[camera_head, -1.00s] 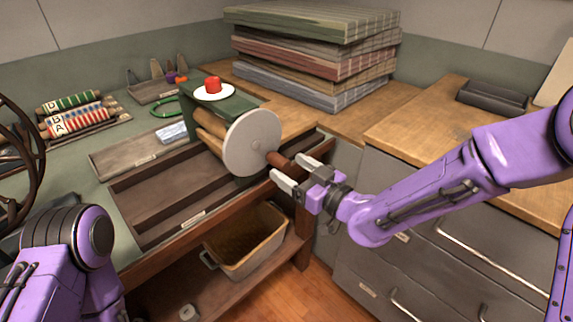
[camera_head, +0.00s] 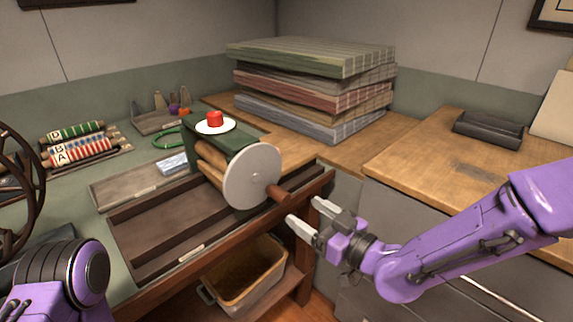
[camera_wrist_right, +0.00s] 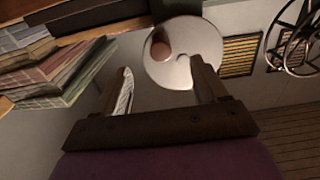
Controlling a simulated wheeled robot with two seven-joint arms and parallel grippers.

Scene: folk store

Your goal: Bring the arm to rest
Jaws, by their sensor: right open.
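My right gripper (camera_head: 303,214) is open and empty in the head view, just right of and below the crank handle (camera_head: 278,192) of a roller machine (camera_head: 252,176). A gap shows between its fingers and the handle. In the right wrist view the open fingers (camera_wrist_right: 167,88) show, with the machine's pale disc (camera_wrist_right: 200,40) and the round end of the handle (camera_wrist_right: 160,50) beyond them. My left arm (camera_head: 70,275) shows at the lower left of the head view. Its gripper is not in view.
The machine stands on a bench with a wooden tray (camera_head: 150,258). A bin (camera_head: 243,291) sits on the shelf below. Stacked fabric-like slabs (camera_head: 310,60) lie behind. A wooden counter (camera_head: 430,165) with a dark tray (camera_head: 488,130) is at the right.

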